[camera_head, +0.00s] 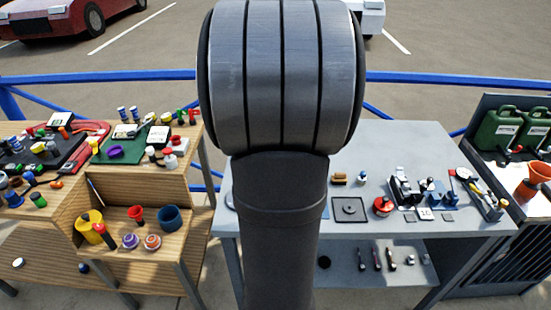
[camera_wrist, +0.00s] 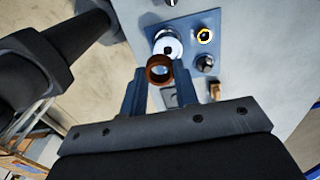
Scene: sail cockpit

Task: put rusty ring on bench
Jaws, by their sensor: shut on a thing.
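A rusty brown ring (camera_wrist: 150,74) is between the fingertips of my gripper (camera_wrist: 160,78) in the wrist view. My gripper is shut on it. The ring is seen over the light grey bench top (camera_wrist: 262,60); how high it is above the surface I cannot tell. In the head view my own arm fills the middle and hides the gripper and the ring. The grey bench (camera_head: 385,160) shows there on the right of the arm.
A wooden bench (camera_head: 170,188) with many small items stands left. Green cans (camera_head: 500,128) stand far right.

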